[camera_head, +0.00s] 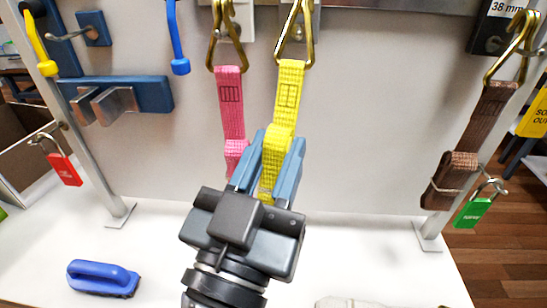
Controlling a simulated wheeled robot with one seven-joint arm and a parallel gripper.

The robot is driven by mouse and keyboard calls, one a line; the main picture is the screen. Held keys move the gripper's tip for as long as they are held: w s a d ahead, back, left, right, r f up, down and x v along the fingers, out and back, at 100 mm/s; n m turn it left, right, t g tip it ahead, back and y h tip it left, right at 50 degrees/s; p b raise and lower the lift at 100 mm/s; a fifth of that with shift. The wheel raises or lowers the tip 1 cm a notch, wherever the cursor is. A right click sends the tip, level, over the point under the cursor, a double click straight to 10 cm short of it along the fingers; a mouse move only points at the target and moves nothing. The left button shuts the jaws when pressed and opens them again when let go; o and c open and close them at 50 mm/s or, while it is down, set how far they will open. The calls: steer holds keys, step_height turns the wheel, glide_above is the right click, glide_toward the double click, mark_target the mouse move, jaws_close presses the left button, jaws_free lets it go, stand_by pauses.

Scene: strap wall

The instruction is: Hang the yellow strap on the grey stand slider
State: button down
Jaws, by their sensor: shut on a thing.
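The yellow strap (289,92) hangs from a brass triangular ring (295,38) in the upper middle of the head view. The ring hangs at a grey piece (306,10) at the top edge; whether it is hooked on there I cannot tell. My gripper (268,158) is shut on the yellow strap's lower part, with the blue-grey fingers on either side of it. The pink strap (231,100) hangs just left of it from its own brass ring (226,42), at another grey piece. Its lower end is partly hidden behind my gripper.
A brown strap (486,122) hangs at the right, with a green padlock (473,212) near it. A red padlock (66,169) and blue holder (120,97) are at the left. A blue brush-like block (103,278) lies on the white table (150,255).

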steer(key=shift+w+p, duration=0.4)
steer(key=shift+w, duration=0.55)
steer(key=shift+w+f+b, duration=0.15)
steer(key=shift+f+b, duration=0.15)
steer(key=shift+b, duration=0.1)
steer(key=shift+w+d+f+b, duration=0.1)
steer(key=shift+w+f+b, duration=0.35)
steer(key=shift+b, duration=0.6)
steer(key=c, duration=0.8)
jaws_free()
steer(key=shift+o, duration=0.2)
